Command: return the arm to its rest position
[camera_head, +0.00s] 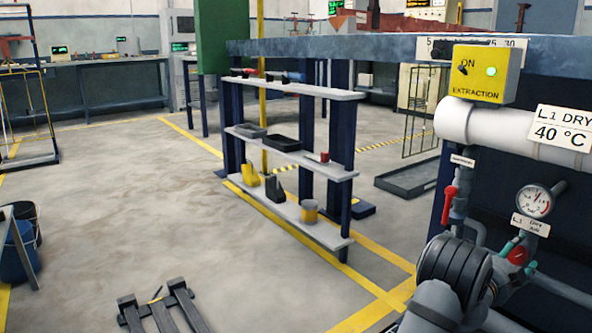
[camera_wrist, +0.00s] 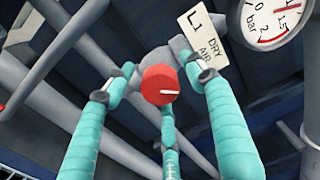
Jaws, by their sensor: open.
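My gripper (camera_head: 507,261) is at the lower right of the head view, in front of the dry air valve. In the wrist view its teal fingers (camera_wrist: 160,88) are spread open around a red round knob (camera_wrist: 158,86) with a white mark. Gaps show between the knob and the fingers, so nothing is gripped. The knob (camera_head: 518,256) also shows in the head view, just beyond the fingertips. My arm comes up from the bottom edge.
A pressure gauge (camera_head: 534,201) and a red-handled valve (camera_head: 450,199) are close to my gripper. A white pipe (camera_head: 500,127) and a yellow extraction switch box (camera_head: 484,74) are above. Pipes run beside the knob. Open floor (camera_head: 110,220) lies left of a shelf rack (camera_head: 285,150).

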